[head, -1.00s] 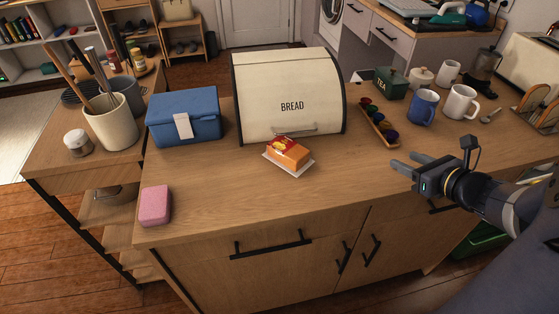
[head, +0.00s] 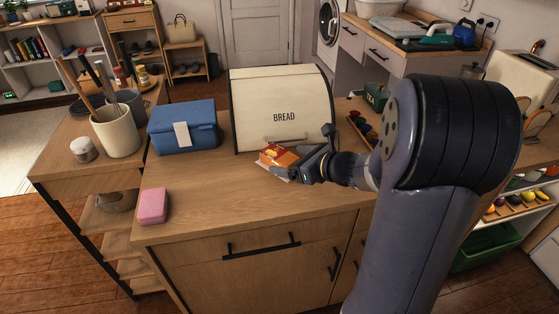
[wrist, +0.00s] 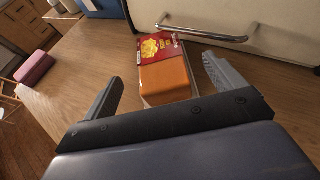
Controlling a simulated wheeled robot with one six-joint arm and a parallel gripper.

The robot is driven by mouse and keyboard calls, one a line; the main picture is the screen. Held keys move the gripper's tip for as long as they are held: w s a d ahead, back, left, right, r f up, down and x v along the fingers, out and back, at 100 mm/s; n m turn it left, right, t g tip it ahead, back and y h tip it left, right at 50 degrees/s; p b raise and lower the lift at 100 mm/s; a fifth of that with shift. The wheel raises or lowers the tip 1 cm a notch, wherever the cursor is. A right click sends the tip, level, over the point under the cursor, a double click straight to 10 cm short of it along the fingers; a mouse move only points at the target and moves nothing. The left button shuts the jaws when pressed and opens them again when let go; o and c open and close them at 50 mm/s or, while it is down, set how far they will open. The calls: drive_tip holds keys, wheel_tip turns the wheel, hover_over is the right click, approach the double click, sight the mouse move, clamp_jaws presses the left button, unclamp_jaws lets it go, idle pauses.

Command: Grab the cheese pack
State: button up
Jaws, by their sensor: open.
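The cheese pack (head: 276,155) is an orange block with a red and yellow label. It lies on a pale sheet on the wooden counter, in front of the bread box. In the wrist view the cheese pack (wrist: 165,77) is ahead of my gripper (wrist: 168,82), roughly between the two spread fingers, with a gap on each side. In the head view my gripper (head: 283,171) is at the right front side of the pack and partly hides it. My gripper is open and holds nothing.
The cream bread box (head: 280,95) stands right behind the pack; its metal handle (wrist: 205,33) is close ahead. A blue box (head: 183,122) stands to the left. A pink sponge (head: 152,206) lies at the front left. The counter's front middle is clear.

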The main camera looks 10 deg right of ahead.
sight(283, 156)
drive_tip(key=x, duration=0.5)
drive_tip(key=shift+r, duration=0.1)
drive_tip(key=shift+c, duration=0.3)
drive_tip(key=c, duration=1.2)
drive_tip(key=shift+c, duration=0.7)
drive_tip(key=shift+d+r, duration=0.1)
drive_tip(key=shift+r, duration=0.15)
